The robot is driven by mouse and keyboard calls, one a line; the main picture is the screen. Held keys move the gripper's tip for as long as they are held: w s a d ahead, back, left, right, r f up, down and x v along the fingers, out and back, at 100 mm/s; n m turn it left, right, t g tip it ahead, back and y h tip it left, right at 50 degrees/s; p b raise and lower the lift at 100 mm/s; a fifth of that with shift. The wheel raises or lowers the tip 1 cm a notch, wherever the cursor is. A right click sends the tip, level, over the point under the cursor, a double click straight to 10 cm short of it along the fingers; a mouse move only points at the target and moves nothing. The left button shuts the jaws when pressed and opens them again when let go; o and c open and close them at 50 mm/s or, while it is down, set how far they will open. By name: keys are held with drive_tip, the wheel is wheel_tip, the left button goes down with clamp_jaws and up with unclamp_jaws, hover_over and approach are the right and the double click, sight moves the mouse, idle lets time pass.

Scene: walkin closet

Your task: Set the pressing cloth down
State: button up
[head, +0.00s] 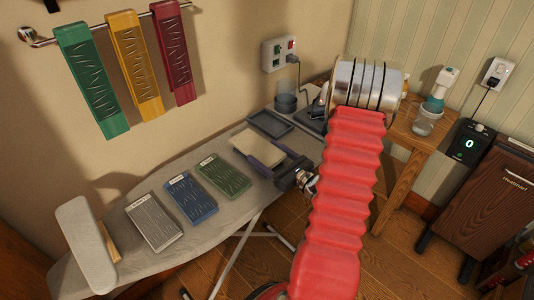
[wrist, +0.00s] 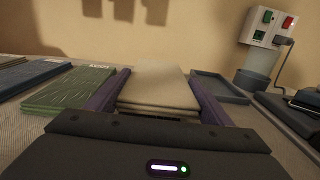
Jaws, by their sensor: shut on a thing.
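The pressing cloth is a flat beige folded pad (head: 258,146) near the far end of the ironing board (head: 95,212). My gripper (head: 258,154) is shut on the cloth, with one purple finger along each side. In the wrist view the cloth (wrist: 158,86) lies level between the fingers. A dark gap shows under its near edge; I cannot tell whether it touches the board. A shallow dark grey tray (head: 270,123) sits just beyond the cloth, and it is at the right in the wrist view (wrist: 219,88). It looks empty.
Green (head: 223,175), blue (head: 190,197) and grey (head: 154,220) folded cloths lie in a row on the board. A dark iron (head: 318,112) and a cup (head: 286,103) stand past the tray. A sleeve board (head: 85,243) is at the near left end.

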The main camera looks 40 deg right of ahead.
drive_tip(key=shift+f, duration=0.1)
drive_tip(key=o, duration=1)
drive_tip(key=shift+o, duration=0.2)
drive_tip(key=shift+r, duration=0.7)
drive_tip(key=s, duration=1.2)
drive_tip(key=shift+d, duration=0.15)
